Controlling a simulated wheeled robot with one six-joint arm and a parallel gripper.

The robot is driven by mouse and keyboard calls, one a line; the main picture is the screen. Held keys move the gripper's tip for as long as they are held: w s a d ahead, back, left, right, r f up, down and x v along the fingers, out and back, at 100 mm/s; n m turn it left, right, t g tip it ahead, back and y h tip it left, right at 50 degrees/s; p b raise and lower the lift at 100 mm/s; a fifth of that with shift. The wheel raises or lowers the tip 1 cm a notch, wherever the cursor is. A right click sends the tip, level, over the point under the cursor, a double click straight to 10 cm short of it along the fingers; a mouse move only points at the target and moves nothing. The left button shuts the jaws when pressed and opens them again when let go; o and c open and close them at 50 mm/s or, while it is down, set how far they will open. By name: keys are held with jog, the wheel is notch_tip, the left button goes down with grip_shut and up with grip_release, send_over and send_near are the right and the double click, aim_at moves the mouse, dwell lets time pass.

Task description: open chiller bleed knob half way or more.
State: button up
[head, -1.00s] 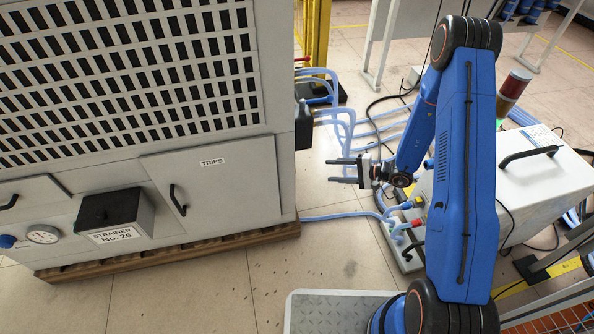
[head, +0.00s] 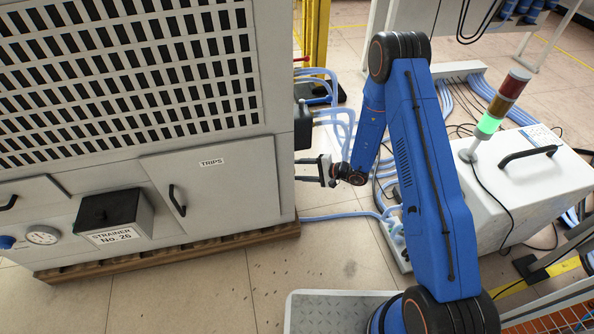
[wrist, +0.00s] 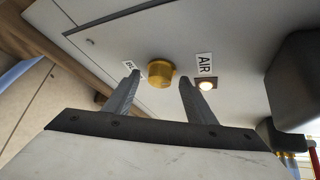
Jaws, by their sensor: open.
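The brass bleed knob (wrist: 161,73) shows in the wrist view on the pale side panel of the chiller (wrist: 225,35). A label beside it, partly hidden by a finger, starts with "B". My gripper (wrist: 159,77) is open and empty. Its two fingers appear on either side of the knob in the picture; contact is not visible, and the exact gap to the knob cannot be told. In the head view my gripper (head: 303,169) is at the right edge of the chiller (head: 228,185), its tips close to the side face. The knob is hidden there.
An "AIR" label (wrist: 205,64) and a lit round lamp (wrist: 206,86) sit right of the knob. A dark box (wrist: 303,72) juts from the panel further right. Blue hoses (head: 335,217) run along the floor nearby. A white cabinet with a signal tower (head: 490,125) stands right.

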jog(key=shift+w+a+f, duration=0.1)
jog(key=shift+a+f, duration=0.05)
jog(key=shift+a, duration=0.3)
jog(key=c, duration=0.9)
